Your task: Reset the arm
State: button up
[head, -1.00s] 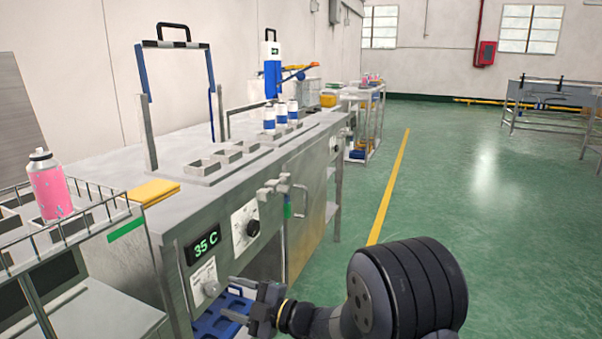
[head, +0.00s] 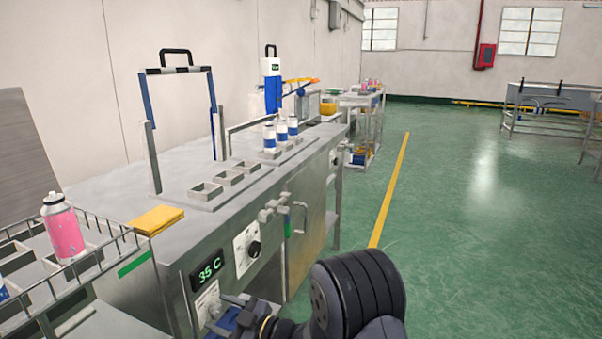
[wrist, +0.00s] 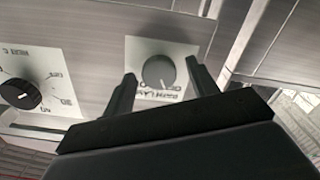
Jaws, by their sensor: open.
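My gripper (head: 233,318) is low in the head view, in front of the steel bench's front panel, below the 35 C display (head: 208,270). In the wrist view my gripper (wrist: 160,82) shows two dark fingers apart with nothing held between them. A small dark knob (wrist: 158,71) on a white label shows between the fingers, and I cannot tell how far it is from them. My arm (head: 355,295) is folded at the bottom centre of the head view.
The steel bench (head: 130,190) carries white-and-blue cans (head: 281,134), empty square holders (head: 222,178) and a yellow cloth (head: 156,219). A pink can (head: 62,228) stands in a wire rack at left. A larger dial (head: 254,249) is beside the display. Green floor (head: 470,230) at right is clear.

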jog(key=m+p, duration=0.4)
jog(key=p, duration=0.1)
jog(key=m+p, duration=0.2)
jog(key=shift+r+p, duration=0.25)
jog(key=shift+p, duration=0.05)
jog(key=v, duration=1)
jog(key=shift+d+f, duration=0.2)
jog(key=shift+f, duration=0.1)
